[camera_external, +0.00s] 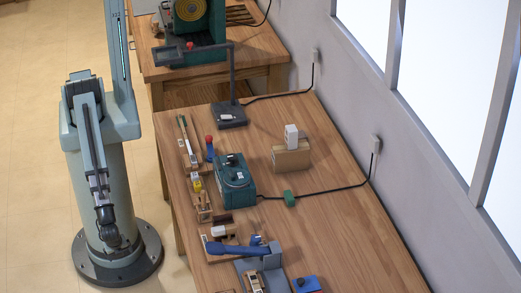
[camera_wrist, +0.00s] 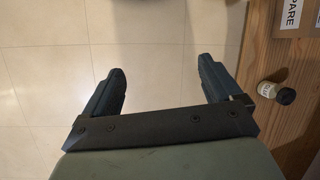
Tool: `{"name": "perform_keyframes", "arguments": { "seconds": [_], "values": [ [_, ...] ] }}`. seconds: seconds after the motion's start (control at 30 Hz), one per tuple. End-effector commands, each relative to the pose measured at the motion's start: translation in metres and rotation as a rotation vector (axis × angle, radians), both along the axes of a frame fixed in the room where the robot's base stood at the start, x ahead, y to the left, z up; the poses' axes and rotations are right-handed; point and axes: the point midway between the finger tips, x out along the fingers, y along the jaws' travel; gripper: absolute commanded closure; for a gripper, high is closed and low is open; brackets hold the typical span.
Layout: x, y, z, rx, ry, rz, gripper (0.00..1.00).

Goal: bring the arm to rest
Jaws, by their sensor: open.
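My gripper (camera_wrist: 163,66) shows in the camera_wrist view, its two dark fingers spread wide apart. Nothing is between the fingers; only pale tiled floor (camera_wrist: 165,35) shows behind them. The fingers are over the floor, left of a wooden bench edge. In the camera_external view my arm stands on its round base beside the benches, and one link runs up out of the top of the picture. I cannot make out the gripper in that view.
In the camera_wrist view, a cardboard box (camera_wrist: 296,14) and a small bottle (camera_wrist: 267,89) with a dark cap are on the bench at right. In the camera_external view, the near bench (camera_external: 335,225) holds a teal device (camera_external: 234,182), a lamp-like stand (camera_external: 229,115) and a blue tool (camera_external: 235,249).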

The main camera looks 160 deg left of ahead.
Motion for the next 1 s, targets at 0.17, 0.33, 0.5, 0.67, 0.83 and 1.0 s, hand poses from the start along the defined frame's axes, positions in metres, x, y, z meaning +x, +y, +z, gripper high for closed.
{"name": "perform_keyframes", "arguments": {
  "seconds": [0.17,0.33,0.5,0.67,0.83,1.0],
  "values": [
    [-0.069,-0.016,-0.019,-0.052,0.082,-0.058,0.08],
    [-0.128,-0.027,-0.03,-0.102,0.153,-0.109,0.08],
    [-0.173,-0.035,-0.035,-0.142,0.207,-0.145,0.08],
    [-0.194,-0.039,-0.037,-0.162,0.232,-0.162,0.08],
    [-0.194,-0.039,-0.037,-0.162,0.232,-0.162,0.08],
    [-0.194,-0.039,-0.037,-0.162,0.232,-0.162,0.08]
  ]
}}
